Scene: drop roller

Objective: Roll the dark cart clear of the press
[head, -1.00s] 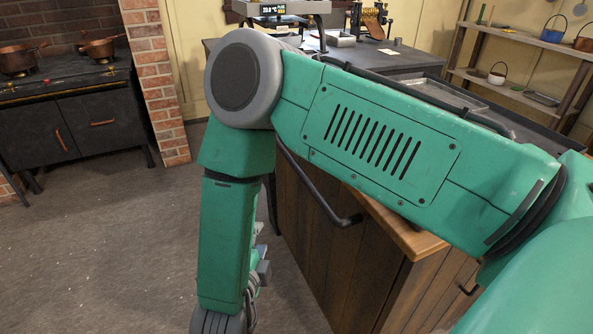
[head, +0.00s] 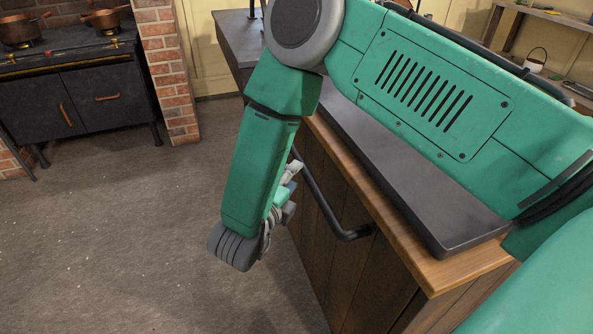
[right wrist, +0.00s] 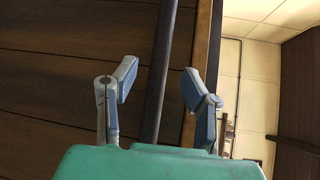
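The dark cart (head: 355,250) has dark wooden planks, a light wooden edge and a grey top slab, and fills the right middle of the head view. A dark bar handle (head: 325,205) runs along its side. My right gripper (head: 290,185) is low beside that handle, partly hidden by its forearm. In the right wrist view the right gripper (right wrist: 159,78) is open, with one finger on each side of the dark handle bar (right wrist: 165,55). Contact with the bar cannot be told. The press is not recognisable in the current views. My left gripper is not in view.
A black stove (head: 75,95) with copper pots stands at the back left by a brick pillar (head: 170,70). Shelving (head: 545,40) stands at the upper right. The grey floor (head: 110,240) left of the cart is clear.

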